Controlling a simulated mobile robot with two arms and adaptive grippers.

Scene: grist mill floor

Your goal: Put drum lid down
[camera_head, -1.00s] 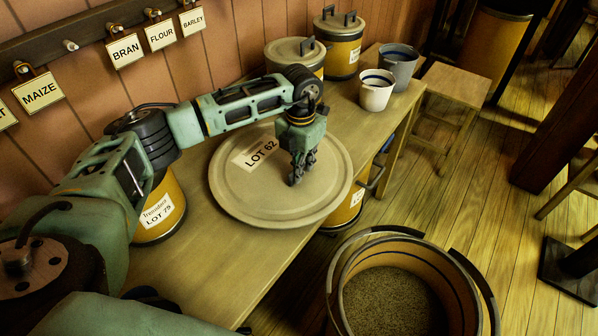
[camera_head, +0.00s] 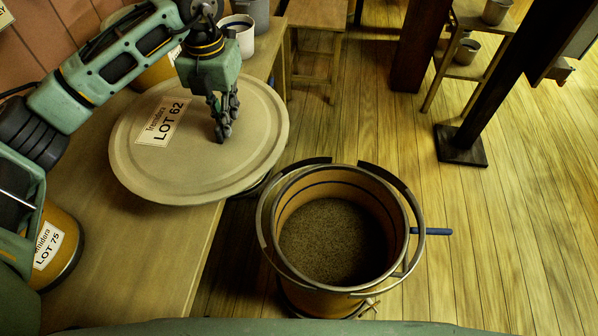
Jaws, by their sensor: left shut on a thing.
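The drum lid (camera_head: 195,172) is a wide, round, beige disc with a LOT 62 label. It appears roughly level over the wooden table (camera_head: 165,255), its right side reaching past the table's edge. I cannot tell whether it touches the tabletop. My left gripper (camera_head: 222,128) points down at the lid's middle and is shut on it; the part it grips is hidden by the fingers. My right gripper is not in view.
A metal ring (camera_head: 413,200) with a blue lever (camera_head: 432,231) goes around the open drum's top. A LOT 75 drum (camera_head: 62,245) stands at the left, and a white cup (camera_head: 238,38) at the table's far end. The floor right of the open drum is clear.

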